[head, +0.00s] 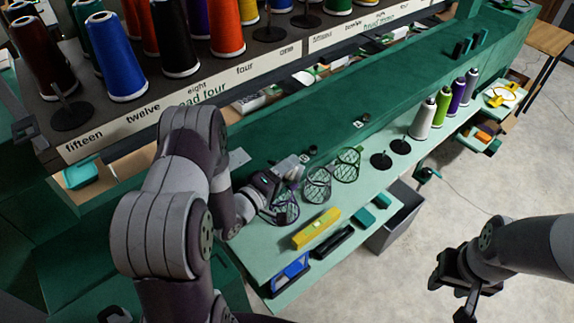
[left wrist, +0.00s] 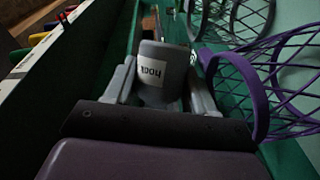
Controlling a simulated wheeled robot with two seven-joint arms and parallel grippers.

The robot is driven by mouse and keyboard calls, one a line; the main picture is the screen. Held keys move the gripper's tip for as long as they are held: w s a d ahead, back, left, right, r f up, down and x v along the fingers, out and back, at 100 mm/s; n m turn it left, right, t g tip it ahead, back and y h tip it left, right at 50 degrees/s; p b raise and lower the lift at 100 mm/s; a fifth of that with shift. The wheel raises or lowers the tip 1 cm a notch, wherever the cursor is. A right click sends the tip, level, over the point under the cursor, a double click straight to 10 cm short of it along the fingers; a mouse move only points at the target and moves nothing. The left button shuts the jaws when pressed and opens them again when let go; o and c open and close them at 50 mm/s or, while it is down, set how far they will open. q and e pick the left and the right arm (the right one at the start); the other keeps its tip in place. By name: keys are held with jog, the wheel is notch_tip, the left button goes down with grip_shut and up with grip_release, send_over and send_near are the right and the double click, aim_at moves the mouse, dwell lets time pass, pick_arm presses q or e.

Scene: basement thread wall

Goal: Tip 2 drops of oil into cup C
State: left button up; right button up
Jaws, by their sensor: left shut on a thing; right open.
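My left gripper (head: 278,182) is shut on a grey canister (left wrist: 165,72) with a white label; in the left wrist view the fingers (left wrist: 162,92) clasp its two sides. The label's word looks like "hook" or similar. In the head view the gripper is at the back edge of the light green shelf, above a purple mesh basket (head: 285,212). Small dark round pieces sit on the green ledge, one (head: 313,150) near the gripper and one (head: 365,117) further right by a small white label (head: 358,125). I cannot tell which is cup C. My right gripper (head: 462,292) is open and empty over the floor.
A grey mesh basket (head: 317,186) and a green one (head: 346,165) stand right of the purple one. A yellow box (head: 316,229) lies in front. Thread cones (head: 421,120) stand further right. A grey bin (head: 396,222) is below the shelf edge. A large thread rack rises behind.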

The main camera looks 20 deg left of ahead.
pick_arm(q)
jog(key=shift+m, duration=0.4)
jog(key=shift+a+f, duration=0.1)
jog(key=shift+r, duration=0.25)
notch_tip(320, 180, up, 3)
jog(key=m+g+y+p, duration=0.1)
jog(key=m+y+p, duration=0.1)
jog(key=m+p, duration=0.2)
jog(key=shift+w+r+p, duration=0.1)
jog(key=shift+p, duration=0.35)
jog(key=shift+r+m+g+y+p, duration=0.3)
jog(key=shift+m, duration=0.8)
jog(key=shift+y, duration=0.3)
jog(key=shift+f, duration=0.1)
